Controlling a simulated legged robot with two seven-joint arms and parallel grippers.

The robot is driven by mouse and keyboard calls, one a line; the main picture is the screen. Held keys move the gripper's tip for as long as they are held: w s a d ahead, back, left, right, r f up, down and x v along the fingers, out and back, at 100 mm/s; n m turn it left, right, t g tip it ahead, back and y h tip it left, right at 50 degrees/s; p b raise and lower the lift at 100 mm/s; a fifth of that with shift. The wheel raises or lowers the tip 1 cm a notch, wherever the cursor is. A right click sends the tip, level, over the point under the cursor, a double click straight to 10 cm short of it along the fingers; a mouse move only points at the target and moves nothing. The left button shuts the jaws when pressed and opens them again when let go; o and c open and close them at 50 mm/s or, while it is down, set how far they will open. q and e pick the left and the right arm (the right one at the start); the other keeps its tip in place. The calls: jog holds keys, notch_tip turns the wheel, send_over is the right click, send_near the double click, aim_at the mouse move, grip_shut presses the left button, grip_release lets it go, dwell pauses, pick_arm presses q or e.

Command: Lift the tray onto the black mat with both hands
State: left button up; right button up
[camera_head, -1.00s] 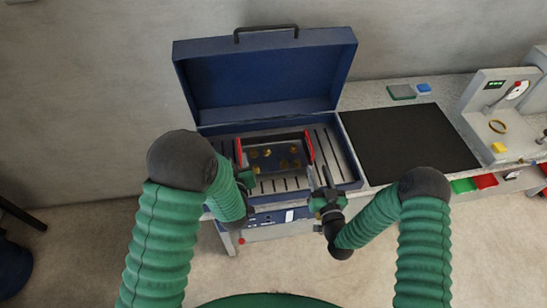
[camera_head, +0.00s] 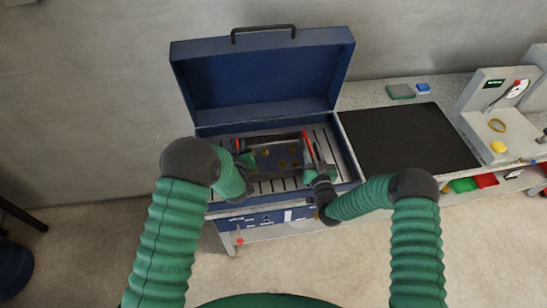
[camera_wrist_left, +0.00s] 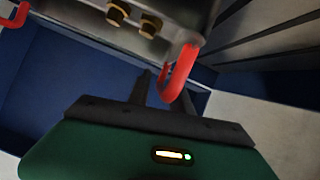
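The tray (camera_head: 278,156), grey with red handles at both ends and several brass fittings in it, sits inside the open blue case. Its right red handle (camera_head: 308,146) is partly covered by my right gripper (camera_head: 319,172), which is at that end; its finger gap is too small to tell. My left gripper (camera_head: 243,160) is at the tray's left end and hides most of that handle. In the left wrist view, its fingers (camera_wrist_left: 170,88) are apart with a red handle (camera_wrist_left: 180,76) between them. The black mat (camera_head: 405,138) lies bare on the bench to the right.
The blue case (camera_head: 262,82) has its lid raised behind the tray and a slotted floor. A grey machine (camera_head: 492,112) stands right of the mat. Green and blue pads (camera_head: 401,91) lie behind the mat. Red and green bins (camera_head: 485,181) are under the bench's front edge.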

pick_arm(q)
jog(key=c, duration=0.5)
pick_arm(e)
jog(key=c, duration=0.5)
pick_arm(q)
grip_shut()
jog(key=shift+w+a+r, duration=0.1)
